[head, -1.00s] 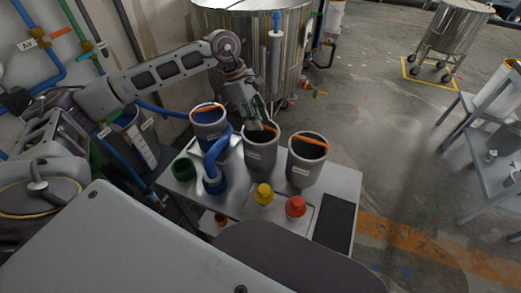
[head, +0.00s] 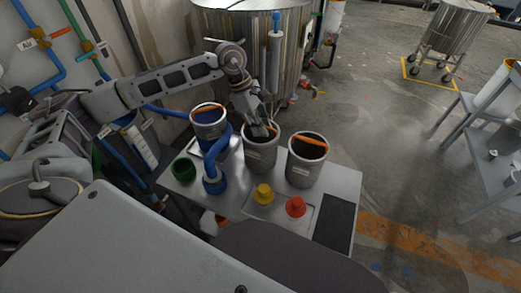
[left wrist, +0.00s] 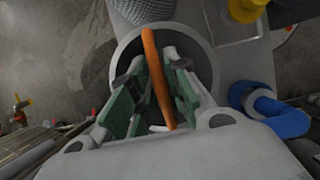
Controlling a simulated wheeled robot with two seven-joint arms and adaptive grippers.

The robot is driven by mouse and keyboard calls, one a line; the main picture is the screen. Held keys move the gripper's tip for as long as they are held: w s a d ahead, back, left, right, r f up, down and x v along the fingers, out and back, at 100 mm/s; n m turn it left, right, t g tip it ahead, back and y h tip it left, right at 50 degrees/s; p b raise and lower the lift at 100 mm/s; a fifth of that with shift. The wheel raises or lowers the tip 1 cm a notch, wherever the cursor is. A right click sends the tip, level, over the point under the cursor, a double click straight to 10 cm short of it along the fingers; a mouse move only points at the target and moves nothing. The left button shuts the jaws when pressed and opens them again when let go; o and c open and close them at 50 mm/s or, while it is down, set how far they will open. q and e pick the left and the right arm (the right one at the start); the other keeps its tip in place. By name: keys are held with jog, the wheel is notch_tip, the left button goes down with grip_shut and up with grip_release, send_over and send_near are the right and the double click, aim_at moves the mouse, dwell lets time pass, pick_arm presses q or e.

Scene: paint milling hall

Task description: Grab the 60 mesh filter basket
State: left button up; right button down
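Three round containers with orange bars across their tops stand on a grey metal cart (head: 228,203): a blue-lined one (head: 209,122), a middle grey one (head: 260,158) and a right grey one (head: 305,171). They have small labels, too small to read, so I cannot tell which is 60 mesh. My left gripper (head: 262,130) points down at the middle container's mouth. In the left wrist view its green-padded fingers (left wrist: 153,66) are apart, on both sides of the orange bar (left wrist: 156,75), with gaps visible. My right gripper is not in view.
A blue hose (head: 216,150), a green ring (head: 183,169), a yellow cap (head: 263,193) and a red cap (head: 295,206) are on the cart. A large steel tank (head: 245,45) stands close behind. Open floor (head: 395,150) lies to the right.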

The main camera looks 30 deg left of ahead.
pick_arm(q)
grip_shut()
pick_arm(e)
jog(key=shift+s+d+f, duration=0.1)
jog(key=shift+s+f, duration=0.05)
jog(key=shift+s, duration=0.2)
pick_arm(q)
jog(key=shift+r, duration=0.15)
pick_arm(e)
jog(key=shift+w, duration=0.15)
pick_arm(q)
jog(key=shift+w+r, duration=0.1)
jog(key=shift+r, duration=0.45)
notch_tip(320, 180, up, 8)
jog(key=shift+f, duration=0.2)
jog(key=shift+r, duration=0.55)
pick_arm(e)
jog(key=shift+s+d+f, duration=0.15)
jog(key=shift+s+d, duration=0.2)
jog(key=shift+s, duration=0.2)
